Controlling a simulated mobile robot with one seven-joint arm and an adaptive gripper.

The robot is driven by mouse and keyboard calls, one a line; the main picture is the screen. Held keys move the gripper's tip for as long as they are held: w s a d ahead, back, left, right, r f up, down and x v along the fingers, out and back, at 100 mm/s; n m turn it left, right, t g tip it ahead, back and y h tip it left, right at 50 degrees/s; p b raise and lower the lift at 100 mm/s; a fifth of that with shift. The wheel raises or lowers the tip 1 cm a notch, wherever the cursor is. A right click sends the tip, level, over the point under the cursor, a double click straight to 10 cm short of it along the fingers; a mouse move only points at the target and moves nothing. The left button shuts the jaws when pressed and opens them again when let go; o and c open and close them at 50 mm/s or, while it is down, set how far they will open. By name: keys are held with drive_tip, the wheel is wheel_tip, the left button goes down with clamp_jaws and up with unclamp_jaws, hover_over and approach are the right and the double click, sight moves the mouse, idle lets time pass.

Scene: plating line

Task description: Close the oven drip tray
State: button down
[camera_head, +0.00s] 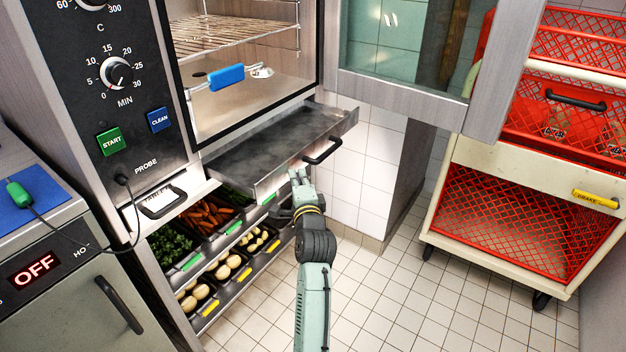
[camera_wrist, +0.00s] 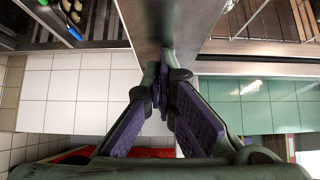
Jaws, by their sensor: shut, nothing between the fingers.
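The oven drip tray (camera_head: 285,142) is a flat steel tray pulled out below the oven chamber, with a dark handle (camera_head: 322,151) on its front. My gripper (camera_head: 299,178) is just in front of and below the tray's front face, left of the handle. Its fingers are shut and hold nothing. In the wrist view, my purple-padded fingers (camera_wrist: 164,88) point at the grey metal tray (camera_wrist: 165,28); I cannot tell whether they touch it.
The oven door (camera_head: 405,60) stands open at the upper right. A blue-handled item (camera_head: 226,77) lies in the oven chamber. Below the tray, a rack holds vegetable containers (camera_head: 208,212). A cart with red crates (camera_head: 520,215) stands at right. The tiled floor between is clear.

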sight(262, 167)
drive_tip(key=w+a, duration=0.2)
drive_tip(key=a, duration=0.1)
drive_tip(key=w+a, duration=0.2)
drive_tip(key=a, duration=0.1)
drive_tip(key=w+a, duration=0.3)
drive_tip(key=a, duration=0.1)
drive_tip(key=shift+p, duration=0.3)
drive_tip(key=shift+w+a+r, duration=0.1)
